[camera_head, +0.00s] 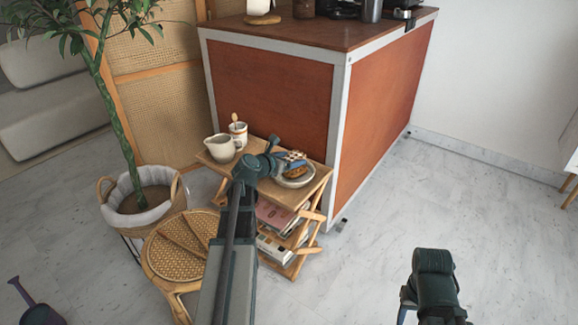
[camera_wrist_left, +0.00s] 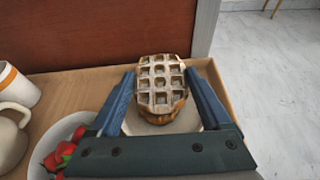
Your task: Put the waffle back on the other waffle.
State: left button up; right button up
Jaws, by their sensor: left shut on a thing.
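My left gripper (camera_head: 290,157) is above the small wooden side table. In the left wrist view, its blue fingers (camera_wrist_left: 160,95) are shut on a grid-patterned waffle (camera_wrist_left: 160,76). Another browner waffle (camera_head: 297,173) shows below it on a plate (camera_head: 306,182); a golden-brown edge also shows under the held waffle in the left wrist view. I cannot tell whether the two waffles touch. My right gripper (camera_head: 432,290) is low at the right over the floor, with its jaws not clear.
A cream pitcher (camera_head: 220,148) and a white cup (camera_head: 238,130) stand left on the side table (camera_head: 250,185). A bowl (camera_wrist_left: 66,127) with red fruit sits left of the fingers. The red-brown cart (camera_head: 270,90) rises behind. A rattan stool (camera_head: 178,250) and potted plant stand left.

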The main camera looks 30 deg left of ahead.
aim_at(290, 172)
pick_arm(q)
jog(key=shift+w+a, duration=0.2)
jog(key=shift+w, duration=0.1)
notch_tip(290, 172, down, 4)
jog(key=b, duration=0.3)
jog(key=shift+r+b, duration=0.15)
jog(key=shift+b, duration=0.25)
jog(key=shift+r, duration=0.1)
jog(key=o, duration=1)
jog(key=shift+f, duration=0.2)
jog(key=o, duration=0.3)
jog(key=shift+r, duration=0.1)
